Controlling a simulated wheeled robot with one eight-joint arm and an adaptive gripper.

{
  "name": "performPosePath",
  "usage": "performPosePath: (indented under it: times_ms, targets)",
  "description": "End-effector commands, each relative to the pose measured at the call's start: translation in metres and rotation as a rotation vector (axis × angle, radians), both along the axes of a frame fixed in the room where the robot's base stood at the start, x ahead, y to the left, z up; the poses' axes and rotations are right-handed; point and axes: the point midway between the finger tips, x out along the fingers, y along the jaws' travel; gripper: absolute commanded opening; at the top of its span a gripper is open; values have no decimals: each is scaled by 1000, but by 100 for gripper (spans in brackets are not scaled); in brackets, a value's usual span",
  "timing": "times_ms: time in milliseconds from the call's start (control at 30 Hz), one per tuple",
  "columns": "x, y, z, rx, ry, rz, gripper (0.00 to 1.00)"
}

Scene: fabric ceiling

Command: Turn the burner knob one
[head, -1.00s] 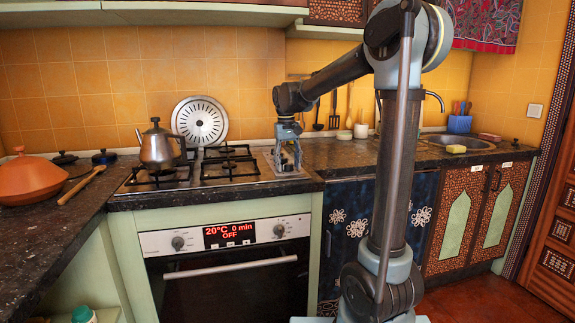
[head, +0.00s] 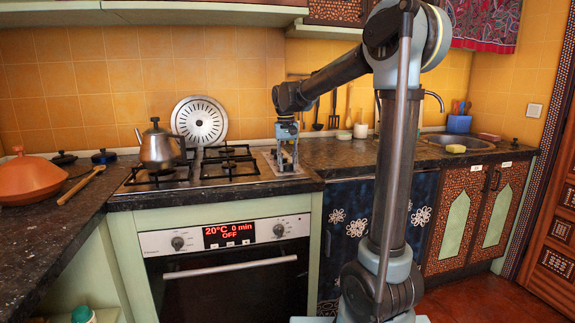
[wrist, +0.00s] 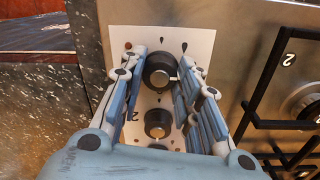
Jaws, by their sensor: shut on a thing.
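My gripper (wrist: 162,68) reaches down over the control panel (wrist: 199,42) at the right end of the stove. It is shut on the upper black burner knob (wrist: 160,72), with one blue-grey finger on each side of it. A second black knob (wrist: 158,123) stands just below it in the wrist view, between the lower parts of the fingers. In the head view my gripper (head: 287,165) points downward at the right edge of the gas stove (head: 190,176). The knobs are too small and covered to make out there. I cannot read which knob is number one.
A metal kettle (head: 159,150) stands on the left burner. Black grates (wrist: 258,90) lie to the right in the wrist view. An orange tagine (head: 28,180) and a wooden spoon (head: 82,186) lie on the left counter. The counter (head: 345,153) right of the stove is mostly clear.

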Motion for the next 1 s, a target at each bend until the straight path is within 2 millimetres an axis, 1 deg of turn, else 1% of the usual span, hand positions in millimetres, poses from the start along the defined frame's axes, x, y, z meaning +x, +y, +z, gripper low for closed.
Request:
performPosePath:
  times_ms: [167,200,233,267,567,667,767,833,1000]
  targets:
    - [0,0,0,-1,-1,1,7]
    - [0,0,0,-1,-1,1,39]
    - [0,0,0,-1,-1,1,46]
    - [0,0,0,-1,-1,1,51]
    - [0,0,0,0,-1,2,51]
    - [0,0,3,0,-1,3,51]
    - [0,1,12,0,-1,3,51]
    - [0,1,21,0,0,3,51]
    - [0,2,53,0,0,3,51]
